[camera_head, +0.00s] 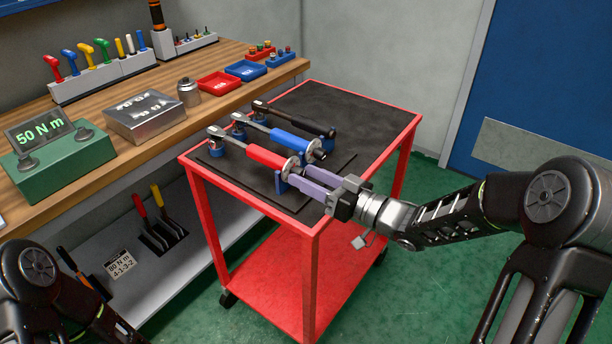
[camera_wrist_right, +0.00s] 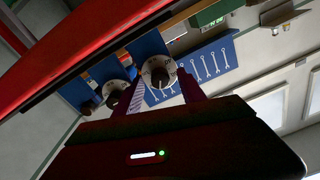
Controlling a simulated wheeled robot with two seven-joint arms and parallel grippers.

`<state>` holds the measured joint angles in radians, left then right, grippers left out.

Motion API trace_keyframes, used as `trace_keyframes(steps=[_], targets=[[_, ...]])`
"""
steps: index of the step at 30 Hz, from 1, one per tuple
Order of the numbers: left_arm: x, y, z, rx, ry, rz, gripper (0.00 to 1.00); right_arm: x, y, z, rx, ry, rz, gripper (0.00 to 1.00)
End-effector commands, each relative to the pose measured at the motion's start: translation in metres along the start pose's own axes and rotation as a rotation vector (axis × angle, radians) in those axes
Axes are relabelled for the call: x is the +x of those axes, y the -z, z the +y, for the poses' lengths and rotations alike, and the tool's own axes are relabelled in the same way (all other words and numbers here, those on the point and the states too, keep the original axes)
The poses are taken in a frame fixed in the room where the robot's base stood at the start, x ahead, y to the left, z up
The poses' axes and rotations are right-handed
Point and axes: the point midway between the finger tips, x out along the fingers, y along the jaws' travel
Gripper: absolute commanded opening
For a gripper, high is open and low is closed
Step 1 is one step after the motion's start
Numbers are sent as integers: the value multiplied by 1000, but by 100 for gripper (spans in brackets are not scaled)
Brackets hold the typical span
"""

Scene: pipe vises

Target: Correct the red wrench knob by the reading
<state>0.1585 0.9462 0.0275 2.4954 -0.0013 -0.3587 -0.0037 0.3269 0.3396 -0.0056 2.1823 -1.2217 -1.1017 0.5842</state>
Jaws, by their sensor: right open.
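The red wrench (camera_head: 264,155) lies in blue supports on a black mat on the cart, its handle end toward my right gripper. My right gripper (camera_head: 296,182) is open, its two purple fingers at that handle end and partly hiding it. In the right wrist view, a round dark knob with a pale marked ring (camera_wrist_right: 158,72) sits between the fingertips; its marks are too small to read. Whether the fingers touch it, I cannot tell. A green box (camera_head: 62,160) on the bench has a display (camera_head: 40,130) reading 50 N m. My left gripper is not in view.
A blue-handled wrench (camera_head: 287,139) and a black wrench (camera_head: 300,119) lie beside the red one. A tag (camera_head: 121,264) on the lower shelf reads 80 N m, 4-1-3-2. The back of the red cart (camera_head: 310,222) is clear.

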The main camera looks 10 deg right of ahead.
Motion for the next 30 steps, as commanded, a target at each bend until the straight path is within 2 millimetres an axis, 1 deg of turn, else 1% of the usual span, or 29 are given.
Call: trace_keyframes(steps=[9, 13, 17, 30], targets=[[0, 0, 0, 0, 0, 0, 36, -50, 0, 1, 0, -5, 0, 48], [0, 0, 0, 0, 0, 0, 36, -65, 0, 1, 0, -3, 0, 48], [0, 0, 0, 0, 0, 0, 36, -70, 0, 0, 1, -2, 0, 48], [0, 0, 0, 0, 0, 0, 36, -70, 0, 0, 1, -2, 0, 48]])
